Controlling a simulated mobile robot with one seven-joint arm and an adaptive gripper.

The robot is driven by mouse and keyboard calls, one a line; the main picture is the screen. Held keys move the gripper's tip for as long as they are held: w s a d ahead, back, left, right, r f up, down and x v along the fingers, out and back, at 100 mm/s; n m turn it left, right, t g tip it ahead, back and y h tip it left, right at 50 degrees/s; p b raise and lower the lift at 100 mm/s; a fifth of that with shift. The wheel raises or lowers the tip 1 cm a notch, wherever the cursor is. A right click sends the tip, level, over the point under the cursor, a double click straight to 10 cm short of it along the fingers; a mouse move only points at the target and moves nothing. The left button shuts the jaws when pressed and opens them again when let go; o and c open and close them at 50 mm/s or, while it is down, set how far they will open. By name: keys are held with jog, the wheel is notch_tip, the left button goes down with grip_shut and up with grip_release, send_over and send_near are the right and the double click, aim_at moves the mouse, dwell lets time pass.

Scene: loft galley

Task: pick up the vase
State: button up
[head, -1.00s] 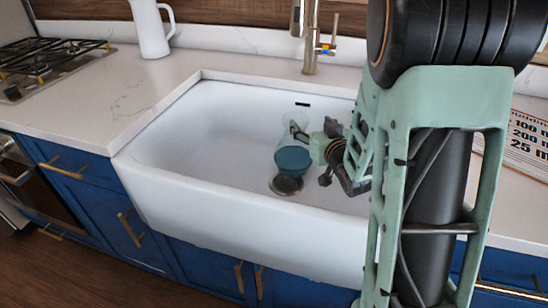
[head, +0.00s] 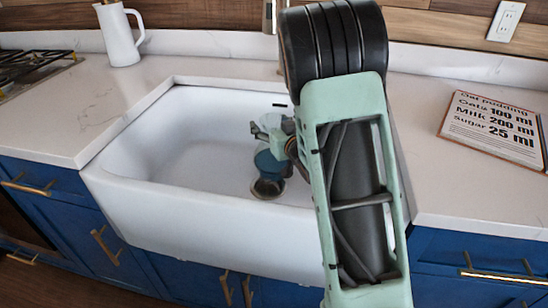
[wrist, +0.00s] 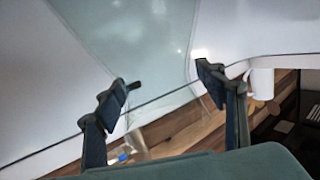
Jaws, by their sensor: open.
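In the wrist view the vase (wrist: 140,40) is a large see-through greenish shape, cut off by the top edge. There my open gripper (wrist: 167,77) has one finger to each side of it. I cannot tell whether either finger touches the glass.
The white sink (head: 200,225) has a raised front wall. A white pitcher (head: 119,38) stands on the counter at the back left, near the stove (head: 30,70). A recipe board (head: 492,128) lies on the right counter. My arm hides the sink's right side.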

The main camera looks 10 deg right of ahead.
jog(key=shift+x, duration=1.3)
jog(key=shift+c, duration=0.7)
grip_shut()
jog(key=shift+r, duration=0.15)
